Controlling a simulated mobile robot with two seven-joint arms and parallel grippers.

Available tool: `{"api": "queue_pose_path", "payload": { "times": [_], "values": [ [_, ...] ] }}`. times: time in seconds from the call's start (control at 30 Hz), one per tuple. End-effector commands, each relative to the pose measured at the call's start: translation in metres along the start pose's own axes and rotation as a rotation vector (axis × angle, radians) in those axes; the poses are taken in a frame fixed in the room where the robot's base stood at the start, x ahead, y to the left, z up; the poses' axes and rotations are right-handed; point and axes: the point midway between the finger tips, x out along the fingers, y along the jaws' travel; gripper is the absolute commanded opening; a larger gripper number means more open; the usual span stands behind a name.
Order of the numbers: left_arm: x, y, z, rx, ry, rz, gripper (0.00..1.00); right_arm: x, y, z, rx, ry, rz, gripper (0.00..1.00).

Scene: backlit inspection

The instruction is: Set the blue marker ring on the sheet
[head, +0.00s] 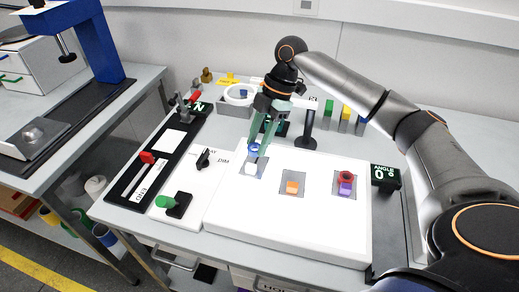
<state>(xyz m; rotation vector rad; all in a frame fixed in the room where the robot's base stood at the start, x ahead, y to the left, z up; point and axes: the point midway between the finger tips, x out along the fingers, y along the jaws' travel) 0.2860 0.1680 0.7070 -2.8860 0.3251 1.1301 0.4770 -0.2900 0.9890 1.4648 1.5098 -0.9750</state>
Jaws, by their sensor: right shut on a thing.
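My right gripper (256,146) reaches down from the back over the left part of the white panel. It is shut on the blue marker ring (253,150). The ring is just above or at the top of a white block (251,169); I cannot tell if they touch. That block stands on a grey square sheet (262,174). A second grey sheet (283,191) bears an orange block (292,187). A third grey sheet (337,191) bears a purple block (345,190) with a red ring (345,177) at its top. My left gripper is not in view.
The white panel (300,235) has clear room in front. Left of it are a control plate with a green knob (166,201) and a black slider unit with a red handle (147,157). A dark post (308,125) and coloured blocks stand behind. An angle display (384,174) is at right.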

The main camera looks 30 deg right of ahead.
Motion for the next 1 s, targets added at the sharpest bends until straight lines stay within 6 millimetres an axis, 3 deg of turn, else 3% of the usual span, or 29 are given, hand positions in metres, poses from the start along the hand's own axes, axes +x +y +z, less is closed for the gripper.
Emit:
{"api": "queue_pose_path", "payload": {
  "times": [0.17, 0.4, 0.73, 0.77, 1.0],
  "values": [
    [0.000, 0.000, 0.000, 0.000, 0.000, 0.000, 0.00, 0.006, 0.004, 0.009, 0.001, -0.001, -0.001, 0.00],
    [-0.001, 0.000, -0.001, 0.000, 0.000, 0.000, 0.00, 0.034, 0.004, 0.021, 0.001, -0.002, -0.001, 0.00],
    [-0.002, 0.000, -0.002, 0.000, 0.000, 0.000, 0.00, 0.037, 0.004, 0.022, 0.000, -0.001, -0.001, 0.00],
    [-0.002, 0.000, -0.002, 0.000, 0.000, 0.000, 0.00, 0.037, 0.004, 0.022, 0.000, -0.001, 0.000, 0.43],
    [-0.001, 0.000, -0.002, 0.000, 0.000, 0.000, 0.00, 0.037, 0.004, 0.022, 0.000, -0.001, 0.000, 0.70]
  ]
}}
